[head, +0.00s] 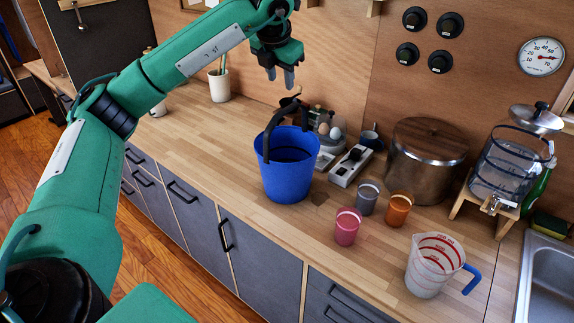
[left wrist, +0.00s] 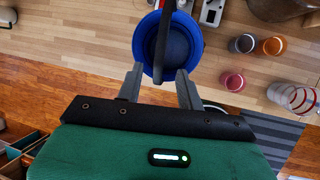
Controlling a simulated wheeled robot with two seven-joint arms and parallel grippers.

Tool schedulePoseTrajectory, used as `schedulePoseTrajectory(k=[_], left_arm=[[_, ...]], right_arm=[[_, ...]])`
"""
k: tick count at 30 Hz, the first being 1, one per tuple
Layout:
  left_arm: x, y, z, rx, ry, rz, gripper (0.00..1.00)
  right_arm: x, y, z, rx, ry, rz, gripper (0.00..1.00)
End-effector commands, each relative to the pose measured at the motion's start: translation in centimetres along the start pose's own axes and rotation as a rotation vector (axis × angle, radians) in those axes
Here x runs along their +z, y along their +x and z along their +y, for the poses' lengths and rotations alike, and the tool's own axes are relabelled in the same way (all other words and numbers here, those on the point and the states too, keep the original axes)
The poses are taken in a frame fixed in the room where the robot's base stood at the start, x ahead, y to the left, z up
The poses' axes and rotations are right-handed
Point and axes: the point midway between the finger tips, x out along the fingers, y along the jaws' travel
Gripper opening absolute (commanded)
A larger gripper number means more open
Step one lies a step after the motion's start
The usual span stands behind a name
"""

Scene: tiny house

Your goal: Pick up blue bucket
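The blue bucket (head: 287,175) stands upright on the wooden counter, its black handle (head: 270,130) raised above the rim. My left gripper (head: 280,80) is open and empty, with its fingers pointing down, above the bucket and apart from the handle. In the left wrist view the bucket (left wrist: 141,45) lies beyond the open left fingertips (left wrist: 158,72), and the dark handle (left wrist: 165,38) runs up the picture between them. My right gripper is in neither view.
Pink (head: 346,228), grey (head: 367,197) and orange (head: 398,209) cups stand right of the bucket, near a measuring jug (head: 430,265). A large pot (head: 425,160) and an egg cooker (head: 325,138) stand behind. The counter (head: 195,135) left of the bucket is clear.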

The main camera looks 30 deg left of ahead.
Motion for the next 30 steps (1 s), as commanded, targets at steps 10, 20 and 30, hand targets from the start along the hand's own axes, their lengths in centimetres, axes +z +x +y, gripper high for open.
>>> schedulePoseTrajectory(k=[10,20,30], left_arm=[[0.0,6.0,0.1,0.003,-0.001,0.007,0.37],[0.1,8.7,0.0,0.001,0.0,0.003,0.37],[0.3,12.9,-0.3,0.0,0.0,0.004,0.37]], right_arm=[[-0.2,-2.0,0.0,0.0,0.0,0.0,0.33],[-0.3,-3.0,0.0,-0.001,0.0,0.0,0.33],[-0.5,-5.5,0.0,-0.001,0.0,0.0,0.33]])
